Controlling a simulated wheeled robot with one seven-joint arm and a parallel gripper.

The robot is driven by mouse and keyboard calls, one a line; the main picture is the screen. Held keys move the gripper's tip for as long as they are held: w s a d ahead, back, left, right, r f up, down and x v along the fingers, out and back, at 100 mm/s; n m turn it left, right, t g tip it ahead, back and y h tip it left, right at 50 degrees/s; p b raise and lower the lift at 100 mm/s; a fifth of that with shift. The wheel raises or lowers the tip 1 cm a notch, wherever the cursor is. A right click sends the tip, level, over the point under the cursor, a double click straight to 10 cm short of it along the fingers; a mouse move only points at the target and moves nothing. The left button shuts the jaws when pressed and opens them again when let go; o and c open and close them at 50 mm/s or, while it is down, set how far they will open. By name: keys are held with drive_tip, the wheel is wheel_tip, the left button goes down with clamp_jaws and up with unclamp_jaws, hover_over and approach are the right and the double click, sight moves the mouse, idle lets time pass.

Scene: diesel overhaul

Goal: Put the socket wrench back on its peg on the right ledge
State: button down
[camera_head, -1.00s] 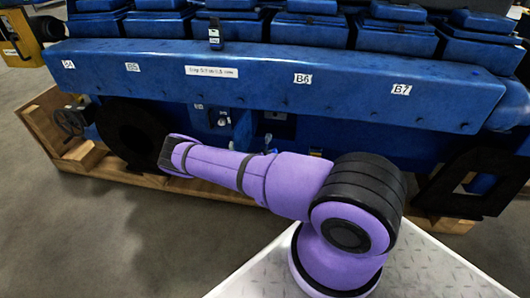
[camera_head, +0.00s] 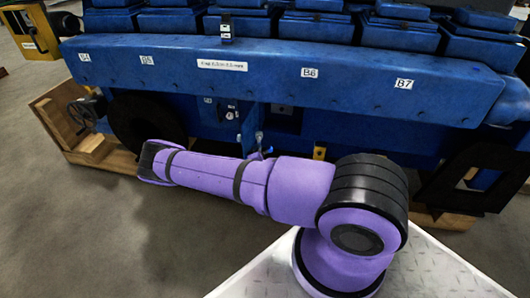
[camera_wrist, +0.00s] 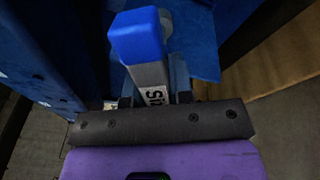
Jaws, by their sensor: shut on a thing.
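I cannot make out the peg or tell which surface is the right ledge.
The blue engine (camera_head: 270,75) fills the back, with labels B4 to B7 along its long ledge. A small dark labelled item (camera_head: 226,28) stands at that ledge's upper edge. A wooden pallet (camera_head: 105,155) lies under the engine. The grey floor at front left is clear.

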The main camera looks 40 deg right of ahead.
drive_tip(key=s+a+r+n+t+y, duration=0.1)
drive_tip(key=a+r+n+y, duration=0.3)
drive_tip(key=a, duration=0.7)
drive_tip(key=s+a+r+n+t+y, duration=0.1)
drive_tip(key=a+r+n+t+y, duration=0.2)
drive_tip(key=a+r+y, duration=0.4)
drive_tip(key=a+r+n, duration=0.1)
drive_tip(key=a+r, duration=0.4)
drive_tip(key=r, duration=0.1)
drive_tip(key=shift+s+r+y, duration=0.3)
drive_tip(key=shift+s+y, duration=0.1)
